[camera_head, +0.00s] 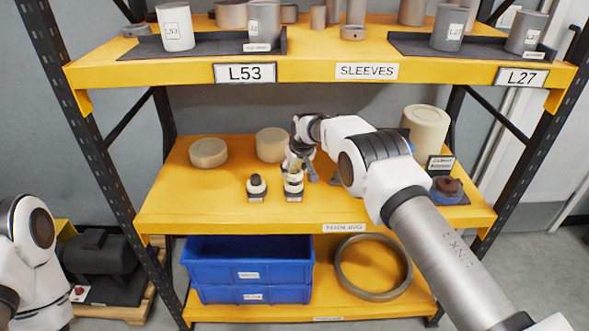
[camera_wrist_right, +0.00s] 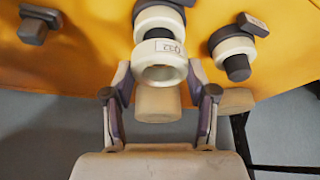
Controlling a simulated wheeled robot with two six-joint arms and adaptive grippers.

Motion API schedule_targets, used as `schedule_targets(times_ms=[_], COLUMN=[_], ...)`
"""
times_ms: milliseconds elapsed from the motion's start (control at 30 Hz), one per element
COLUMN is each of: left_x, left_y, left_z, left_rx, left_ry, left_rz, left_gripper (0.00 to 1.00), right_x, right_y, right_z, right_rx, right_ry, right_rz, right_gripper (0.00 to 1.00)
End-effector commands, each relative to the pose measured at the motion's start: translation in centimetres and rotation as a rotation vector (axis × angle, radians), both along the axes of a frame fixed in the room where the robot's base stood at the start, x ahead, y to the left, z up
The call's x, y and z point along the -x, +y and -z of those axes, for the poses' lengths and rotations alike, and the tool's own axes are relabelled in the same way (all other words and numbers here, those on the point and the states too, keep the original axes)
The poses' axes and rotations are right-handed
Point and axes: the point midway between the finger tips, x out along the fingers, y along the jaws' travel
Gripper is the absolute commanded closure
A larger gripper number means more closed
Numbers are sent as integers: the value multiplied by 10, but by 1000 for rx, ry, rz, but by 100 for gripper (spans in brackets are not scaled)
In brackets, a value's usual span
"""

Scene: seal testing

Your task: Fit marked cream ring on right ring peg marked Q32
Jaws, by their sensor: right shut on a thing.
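My right gripper (camera_head: 296,160) reaches down over the right ring peg (camera_head: 293,192). In the right wrist view its two fingers (camera_wrist_right: 160,88) are shut on a cream ring (camera_wrist_right: 158,62) with a Q32 label, its open hole facing the camera. The dark peg shows just above the held ring, with another pale ring (camera_wrist_right: 158,20) around its lower part. I cannot tell whether the held ring is around the peg tip. The left ring peg (camera_head: 257,187) carries a pale ring (camera_wrist_right: 231,45) below its dark top. My left gripper is out of view.
A flat tan disc (camera_head: 208,152) and a tan cylinder (camera_head: 271,143) stand behind the pegs. A dark block (camera_wrist_right: 36,27) is beside them in the wrist view. A large cream cylinder (camera_head: 426,128) stands at right. The shelf's left front is clear.

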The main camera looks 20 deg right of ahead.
Motion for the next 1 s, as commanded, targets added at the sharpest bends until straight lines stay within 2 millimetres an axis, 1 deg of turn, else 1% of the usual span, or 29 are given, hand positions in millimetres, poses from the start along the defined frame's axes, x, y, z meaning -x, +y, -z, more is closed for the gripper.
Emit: schedule_targets(times_ms=[1000], left_x=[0], left_y=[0], left_z=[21], left_rx=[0], left_ry=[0], left_rz=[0], left_gripper=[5], right_x=[0], right_y=[0], right_z=[23], right_rx=[0], right_ry=[-2], right_rz=[0], right_gripper=[76])
